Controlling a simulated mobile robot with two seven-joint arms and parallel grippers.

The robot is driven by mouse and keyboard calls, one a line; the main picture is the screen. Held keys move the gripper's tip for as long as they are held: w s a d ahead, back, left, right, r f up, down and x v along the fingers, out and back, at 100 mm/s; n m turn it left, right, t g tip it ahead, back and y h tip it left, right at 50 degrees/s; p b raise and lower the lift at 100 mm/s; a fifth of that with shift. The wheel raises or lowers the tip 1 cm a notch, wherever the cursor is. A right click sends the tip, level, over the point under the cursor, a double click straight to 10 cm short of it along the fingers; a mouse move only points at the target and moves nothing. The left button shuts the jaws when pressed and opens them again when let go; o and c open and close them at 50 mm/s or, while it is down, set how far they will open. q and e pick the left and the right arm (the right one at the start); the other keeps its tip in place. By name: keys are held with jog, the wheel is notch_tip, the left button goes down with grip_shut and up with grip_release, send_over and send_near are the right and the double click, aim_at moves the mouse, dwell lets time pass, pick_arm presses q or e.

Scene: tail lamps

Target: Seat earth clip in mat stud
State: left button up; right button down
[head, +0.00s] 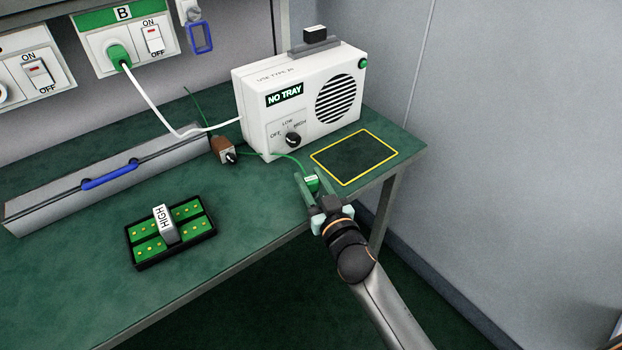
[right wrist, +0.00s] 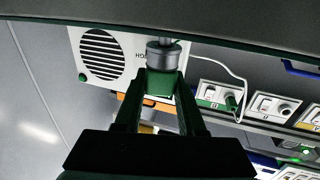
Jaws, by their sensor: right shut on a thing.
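The green earth clip (head: 311,183) is between the fingers of my right gripper (head: 311,188), just off the bench's front edge in the head view. In the right wrist view the fingers (right wrist: 158,88) close on the clip's green body (right wrist: 160,83), with a silver round piece (right wrist: 165,56) beyond it. A thin green lead (head: 290,158) runs from the clip back to the left. I cannot pick out the mat stud for certain; a brown block with a dark round end (head: 228,153) stands near the lead. My left gripper is out of view.
The white "NO TRAY" unit (head: 335,93) stands behind the gripper. A yellow-outlined square (head: 376,176) is empty on the bench's right end. A black tray with green boards (head: 133,258) and a grey case (head: 50,203) lie left. A white cable crosses the back.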

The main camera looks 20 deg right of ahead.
jog(key=shift+f+b, duration=0.35)
jog(key=shift+f, duration=0.25)
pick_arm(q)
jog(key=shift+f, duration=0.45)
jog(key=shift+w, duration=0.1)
pick_arm(e)
jog(key=shift+c, duration=2.1)
grip_release()
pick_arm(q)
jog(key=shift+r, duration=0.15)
